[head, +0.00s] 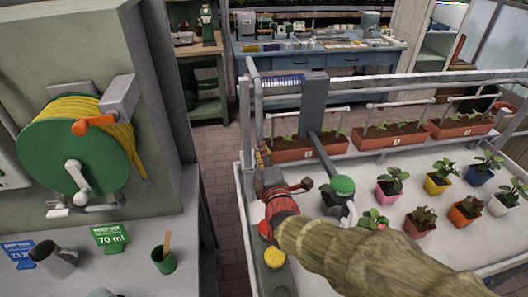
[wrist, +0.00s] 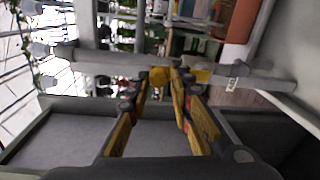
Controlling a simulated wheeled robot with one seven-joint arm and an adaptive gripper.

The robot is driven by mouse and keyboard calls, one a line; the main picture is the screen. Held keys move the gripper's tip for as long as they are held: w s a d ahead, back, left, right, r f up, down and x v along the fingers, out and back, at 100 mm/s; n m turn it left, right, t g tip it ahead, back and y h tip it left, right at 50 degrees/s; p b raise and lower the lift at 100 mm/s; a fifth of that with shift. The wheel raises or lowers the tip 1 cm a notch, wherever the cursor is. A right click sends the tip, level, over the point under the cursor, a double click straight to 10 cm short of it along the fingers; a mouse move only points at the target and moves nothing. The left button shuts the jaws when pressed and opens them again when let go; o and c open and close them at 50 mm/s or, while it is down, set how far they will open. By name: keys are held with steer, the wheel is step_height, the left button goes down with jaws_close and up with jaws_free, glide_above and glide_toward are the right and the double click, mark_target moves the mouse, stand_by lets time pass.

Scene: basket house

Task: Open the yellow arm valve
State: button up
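The yellow arm valve (wrist: 159,76) shows in the wrist view on a grey horizontal pipe, straight ahead of my gripper. A yellow part also shows to its right along the pipe. My gripper (wrist: 161,80) has its two yellow-and-black fingers apart, with the valve's yellow part seen in the gap between the tips. I cannot tell whether the fingers touch it. In the head view my gripper (head: 265,166) is at the left end of the white bench, close to the upright pipe. My arm and gripper hide most of the valve there.
The white bench (head: 400,163) holds several potted plants and terracotta planters (head: 380,139) under a pipe frame (head: 400,82). A green hose reel (head: 75,155) is on the left cabinet. A blue workbench (head: 330,60) stands behind. Brick floor (head: 225,190) is clear between cabinet and bench.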

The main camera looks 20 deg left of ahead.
steer(key=o, duration=0.3)
steer(key=shift+r, duration=0.1)
steer(key=shift+o, duration=0.2)
steer(key=shift+d, duration=0.1)
steer(key=f+v, duration=0.1)
steer(key=v, duration=1.1)
steer(key=shift+r, duration=0.4)
